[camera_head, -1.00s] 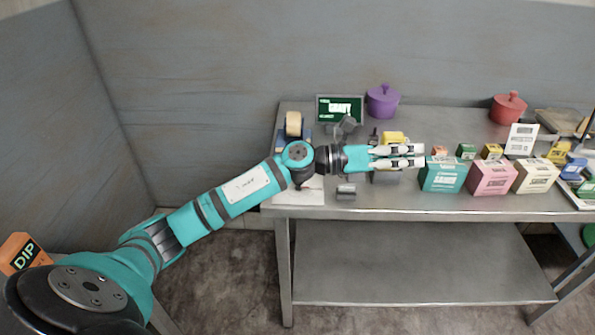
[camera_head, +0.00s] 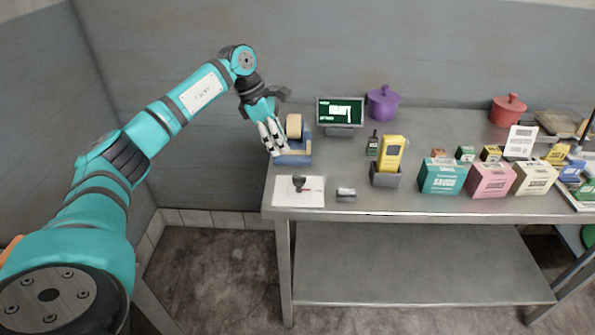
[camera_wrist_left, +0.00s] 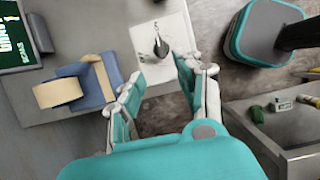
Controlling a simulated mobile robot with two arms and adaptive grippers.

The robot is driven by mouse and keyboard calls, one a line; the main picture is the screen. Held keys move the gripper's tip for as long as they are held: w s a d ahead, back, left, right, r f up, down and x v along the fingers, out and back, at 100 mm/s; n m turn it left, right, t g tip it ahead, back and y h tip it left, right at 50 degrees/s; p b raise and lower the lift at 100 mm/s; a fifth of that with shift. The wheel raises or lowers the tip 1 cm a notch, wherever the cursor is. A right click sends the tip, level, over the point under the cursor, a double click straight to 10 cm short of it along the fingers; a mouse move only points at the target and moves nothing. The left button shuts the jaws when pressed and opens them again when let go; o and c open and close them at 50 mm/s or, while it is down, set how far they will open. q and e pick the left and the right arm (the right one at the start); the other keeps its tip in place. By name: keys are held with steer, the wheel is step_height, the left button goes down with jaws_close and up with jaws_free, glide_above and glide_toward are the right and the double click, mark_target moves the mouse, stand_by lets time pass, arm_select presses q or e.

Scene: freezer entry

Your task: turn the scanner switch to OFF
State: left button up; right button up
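A yellow handheld device (camera_head: 392,153), likely the scanner, stands upright in a grey holder (camera_head: 386,179) on the steel table. My left gripper (camera_head: 275,150) is at the table's left end, well left of the yellow device and beside the blue tape dispenser (camera_head: 297,158). In the left wrist view my left gripper (camera_wrist_left: 157,78) has its fingers spread, with nothing between them. The dispenser (camera_wrist_left: 97,84) shows left of the fingers there. My right gripper is not in view.
A screen (camera_head: 340,112) and a purple pot (camera_head: 382,103) stand behind. Boxes (camera_head: 443,177) fill the right.

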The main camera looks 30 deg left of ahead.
mark_target(299, 176)
arm_select(q)
steer(key=p+x, duration=0.2)
steer(key=x, duration=0.9)
steer(key=shift+w+d+f, duration=0.1)
steer(key=shift+d+f, duration=0.1)
steer(key=shift+f, duration=0.1)
steer(key=shift+c, duration=0.3)
jaws_close()
